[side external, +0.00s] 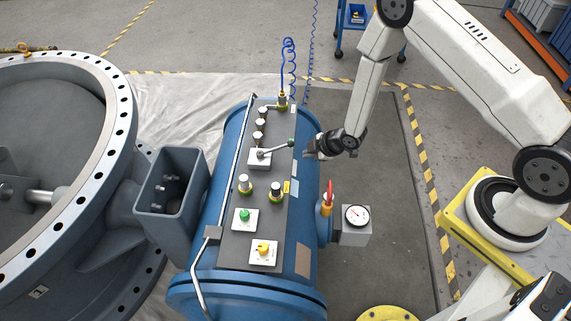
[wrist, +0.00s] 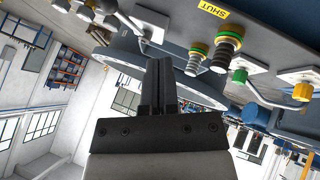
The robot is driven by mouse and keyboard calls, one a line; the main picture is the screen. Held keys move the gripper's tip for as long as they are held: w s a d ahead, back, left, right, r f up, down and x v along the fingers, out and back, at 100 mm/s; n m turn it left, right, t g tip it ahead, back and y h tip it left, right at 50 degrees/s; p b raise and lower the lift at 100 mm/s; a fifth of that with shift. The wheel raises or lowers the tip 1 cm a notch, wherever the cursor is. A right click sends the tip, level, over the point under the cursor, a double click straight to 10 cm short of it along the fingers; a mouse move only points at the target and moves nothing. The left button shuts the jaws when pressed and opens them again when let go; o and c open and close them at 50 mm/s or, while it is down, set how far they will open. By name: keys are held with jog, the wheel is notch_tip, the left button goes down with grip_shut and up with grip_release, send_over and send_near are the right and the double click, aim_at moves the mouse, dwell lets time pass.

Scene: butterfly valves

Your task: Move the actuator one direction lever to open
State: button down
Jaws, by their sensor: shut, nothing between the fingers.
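The lever (side external: 275,150) sits on a pale square base (side external: 258,159) on the dark top panel of the blue actuator (side external: 211,217). Its rod points right and slightly back, ending in a dark rounded knob. My gripper (side external: 308,149) is just right of the knob, above the panel's right edge. A small gap seems to separate them, but contact is hard to judge. In the wrist view my gripper (wrist: 158,62) has its fingers together, with nothing visible between them. Part of what looks like the lever shows at that view's upper left, too cropped to read its setting.
A green knob (side external: 244,215), a yellow knob (side external: 263,247) and brass-and-green fittings share the panel. A yellow SHUT label (wrist: 213,10) shows in the wrist view. A red-handled valve (side external: 328,192) and gauge (side external: 356,216) stand at the right. A large flanged valve body (side external: 122,130) is left.

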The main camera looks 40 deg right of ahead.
aim_at(283, 146)
jog(key=shift+x, duration=4.9)
jog(key=shift+w+f, duration=0.1)
jog(key=shift+w, duration=0.25)
jog(key=shift+w+d+r, duration=0.15)
jog(key=shift+w+d, duration=0.05)
jog(key=shift+w, duration=0.35)
jog(key=shift+w+d+r, duration=0.1)
jog(key=shift+w+d, duration=0.15)
jog(key=shift+w, duration=0.25)
jog(key=shift+w+d+r, duration=0.15)
jog(key=shift+w+d, duration=0.05)
jog(key=shift+w, duration=0.35)
jog(key=shift+w+d+r, duration=0.15)
jog(key=shift+w+d, duration=0.4)
jog(key=shift+w, duration=0.3)
jog(key=shift+d, duration=0.1)
jog(key=shift+s, duration=0.2)
